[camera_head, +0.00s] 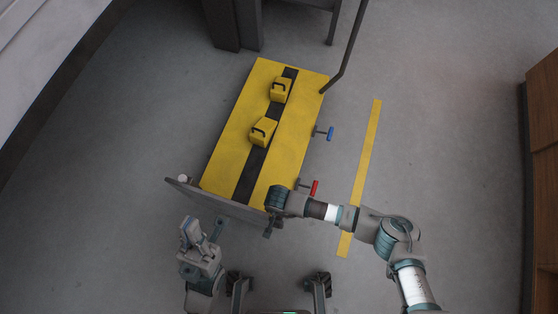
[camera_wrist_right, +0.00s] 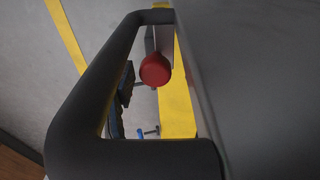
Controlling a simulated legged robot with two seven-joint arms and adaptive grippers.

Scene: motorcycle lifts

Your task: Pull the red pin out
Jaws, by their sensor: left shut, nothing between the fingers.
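The red pin (camera_head: 314,187) sticks out from the right side of the yellow lift (camera_head: 290,150), near its front end. In the right wrist view the red pin's rounded end (camera_wrist_right: 155,70) shows through a dark loop-shaped frame. My right gripper (camera_head: 269,230) is at the lift's front end, left of and nearer than the red pin, and appears apart from it; its fingers are too small to read. My left gripper (camera_head: 203,235) is shut and empty, in front of the grey end panel.
A blue pin (camera_head: 328,133) sticks out farther back on the same side; it also shows in the right wrist view (camera_wrist_right: 150,132). The grey end panel (camera_head: 225,205) stands at the lift's front. Two yellow blocks (camera_head: 263,131) sit on the lift.

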